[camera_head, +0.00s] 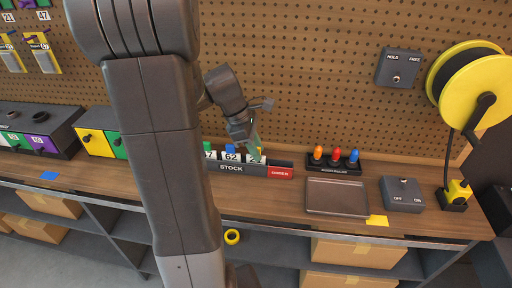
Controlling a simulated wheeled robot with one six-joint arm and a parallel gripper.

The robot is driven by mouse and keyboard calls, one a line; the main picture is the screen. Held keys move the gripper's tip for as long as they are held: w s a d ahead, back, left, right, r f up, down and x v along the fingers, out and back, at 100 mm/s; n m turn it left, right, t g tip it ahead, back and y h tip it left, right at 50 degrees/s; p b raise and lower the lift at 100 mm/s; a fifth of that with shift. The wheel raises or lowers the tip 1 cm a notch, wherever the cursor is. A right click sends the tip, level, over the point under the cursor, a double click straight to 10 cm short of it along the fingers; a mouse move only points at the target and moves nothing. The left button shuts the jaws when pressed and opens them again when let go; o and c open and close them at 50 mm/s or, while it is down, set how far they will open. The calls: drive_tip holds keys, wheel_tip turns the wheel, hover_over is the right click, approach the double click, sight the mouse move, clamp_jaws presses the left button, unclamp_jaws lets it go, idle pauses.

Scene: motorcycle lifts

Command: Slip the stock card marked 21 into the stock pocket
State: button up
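The black stock pocket (231,168), lettered STOCK, stands on the bench against the pegboard. Numbered cards stand in it: one ending in 7 with a green tab (208,148), and a card marked 62 (230,155) with a blue tab. My gripper (249,139) is low over its right end. A thin greenish piece (256,147) shows at the fingertips, slanting down in front of a white card whose number starts with 2. Whether the fingers are shut on it is too small to tell. No full 21 is readable on a card there.
A red pocket lettered ORDER (280,172) adjoins the stock pocket. To the right are a screwdriver rack (335,166), an empty grey tray (337,197), an ON/OFF switch box (402,195) and a yellow reel (468,72). Tags 21 and 47 hang upper left. My arm hides the bench's middle-left.

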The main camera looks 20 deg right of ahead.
drive_tip(key=shift+o, duration=0.7)
drive_tip(key=v, duration=1.3)
drive_tip(key=shift+r+p, duration=0.3)
drive_tip(key=shift+r, duration=0.1)
drive_tip(key=shift+a, duration=0.15)
drive_tip(key=x, duration=1.3)
drive_tip(key=shift+d, duration=0.2)
drive_tip(key=shift+r, duration=0.45)
